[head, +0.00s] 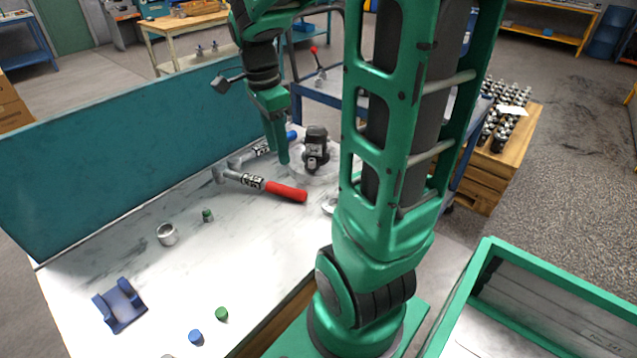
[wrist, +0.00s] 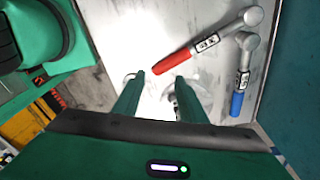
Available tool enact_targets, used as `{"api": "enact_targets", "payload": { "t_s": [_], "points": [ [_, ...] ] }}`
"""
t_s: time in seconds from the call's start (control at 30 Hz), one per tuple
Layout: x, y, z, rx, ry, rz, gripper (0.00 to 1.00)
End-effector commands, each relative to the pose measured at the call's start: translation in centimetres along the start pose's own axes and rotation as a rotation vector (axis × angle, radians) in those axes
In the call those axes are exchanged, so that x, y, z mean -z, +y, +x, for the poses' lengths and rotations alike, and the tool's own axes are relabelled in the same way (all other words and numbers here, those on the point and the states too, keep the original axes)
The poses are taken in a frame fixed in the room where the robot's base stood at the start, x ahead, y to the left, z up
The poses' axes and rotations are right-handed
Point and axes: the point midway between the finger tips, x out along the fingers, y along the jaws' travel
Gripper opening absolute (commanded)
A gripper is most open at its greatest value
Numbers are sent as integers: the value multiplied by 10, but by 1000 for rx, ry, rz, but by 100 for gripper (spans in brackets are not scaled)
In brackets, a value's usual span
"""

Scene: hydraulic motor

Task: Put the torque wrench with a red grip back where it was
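The torque wrench with a red grip (head: 258,184) lies flat on the white bench top, silver head to the left and red grip to the right. In the wrist view, the red-grip wrench (wrist: 208,42) lies beyond my fingertips, its red end nearest them. My gripper (head: 282,160) hangs above the bench behind the wrench, pointing down. In the wrist view, my gripper (wrist: 160,77) has its fingers apart with nothing between them. A second wrench with a blue grip (head: 264,148) lies behind the red one; it also shows in the wrist view (wrist: 242,75).
A black motor part (head: 316,148) stands on the bench near my gripper. A metal ring (head: 167,235), small green and blue caps (head: 207,215) and a blue cradle (head: 121,304) lie to the left. A teal panel (head: 110,155) borders the bench's left side. The bench's middle is mostly clear.

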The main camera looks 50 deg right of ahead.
Motion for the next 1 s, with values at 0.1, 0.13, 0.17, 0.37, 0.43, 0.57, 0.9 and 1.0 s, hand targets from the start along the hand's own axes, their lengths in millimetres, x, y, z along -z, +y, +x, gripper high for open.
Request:
{"api": "enact_targets", "payload": {
  "t_s": [0.1,0.13,0.17,0.37,0.43,0.57,0.9,1.0],
  "points": [
    [11,32,-1,9,-2,-246,38],
    [14,40,-1,11,-4,-310,38],
    [16,47,0,13,-6,-374,38],
    [28,97,8,34,-27,-803,38],
    [30,113,12,46,-37,-947,38],
    [33,137,20,69,-53,-1170,38],
    [34,157,29,93,-67,-1376,38],
    [34,156,29,93,-67,-1375,38]
  ]
}}
